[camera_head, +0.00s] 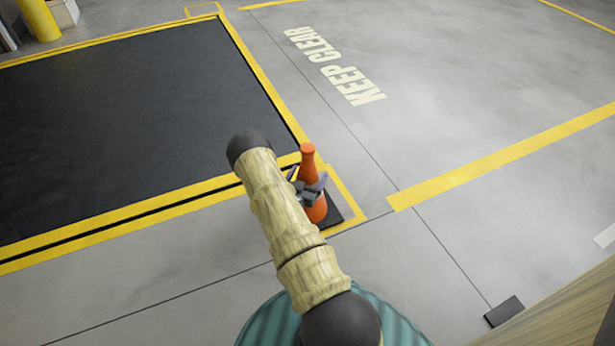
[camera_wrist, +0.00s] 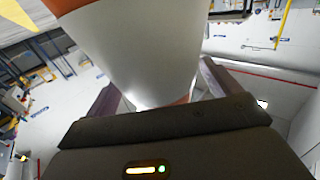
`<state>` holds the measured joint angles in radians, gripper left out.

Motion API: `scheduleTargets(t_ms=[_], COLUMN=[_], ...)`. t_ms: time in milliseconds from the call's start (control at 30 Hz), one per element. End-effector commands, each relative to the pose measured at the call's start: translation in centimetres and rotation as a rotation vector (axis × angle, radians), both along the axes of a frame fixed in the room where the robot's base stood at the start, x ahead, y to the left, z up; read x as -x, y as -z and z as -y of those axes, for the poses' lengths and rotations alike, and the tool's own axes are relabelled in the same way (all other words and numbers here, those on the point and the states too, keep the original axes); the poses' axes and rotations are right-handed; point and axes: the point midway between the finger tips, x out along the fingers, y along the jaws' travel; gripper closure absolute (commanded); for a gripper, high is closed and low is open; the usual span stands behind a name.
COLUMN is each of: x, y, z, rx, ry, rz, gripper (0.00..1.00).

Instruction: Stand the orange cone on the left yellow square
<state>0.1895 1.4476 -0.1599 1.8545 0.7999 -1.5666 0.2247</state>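The orange cone (camera_head: 308,162) with its black base (camera_head: 340,213) is near the mat's near right corner, inside a yellow outlined square (camera_head: 348,190). It looks roughly upright; my arm hides part of its base. My gripper (camera_head: 308,187) has its fingers on both sides of the cone. In the wrist view the cone's white band (camera_wrist: 140,45) fills the space between the spread fingers (camera_wrist: 160,90). Whether they press on it is unclear. Another yellow outlined square (camera_head: 205,8) lies at the mat's far corner, at the top of the head view.
A dark mat (camera_head: 110,120) with yellow borders fills the left. Floor lettering (camera_head: 335,65) and a yellow stripe (camera_head: 500,155) are on the right. A yellow post (camera_head: 40,20) stands at the far left. The grey floor right of the mat is clear.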

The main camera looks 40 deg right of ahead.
Motion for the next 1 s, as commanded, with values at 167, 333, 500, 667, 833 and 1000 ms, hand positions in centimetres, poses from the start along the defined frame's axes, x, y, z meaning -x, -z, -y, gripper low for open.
scheduleTargets(t_ms=[167, 333, 500, 667, 833, 1000], x=[0.0, 0.4, 1.6, 3.2, 4.9, 6.0], y=[-0.1, -0.4, -0.6, -0.6, -0.6, -0.3], z=[0.0, -0.7, -2.8, -5.3, -8.1, -9.9], rx=[0.000, 0.000, -0.002, -0.001, -0.002, -0.001], ry=[0.000, -0.002, -0.003, -0.003, -0.003, -0.002], rz=[0.000, -0.001, -0.004, -0.004, -0.005, -0.002], gripper=[0.11, 0.11, 0.11, 0.11, 0.11, 0.11])
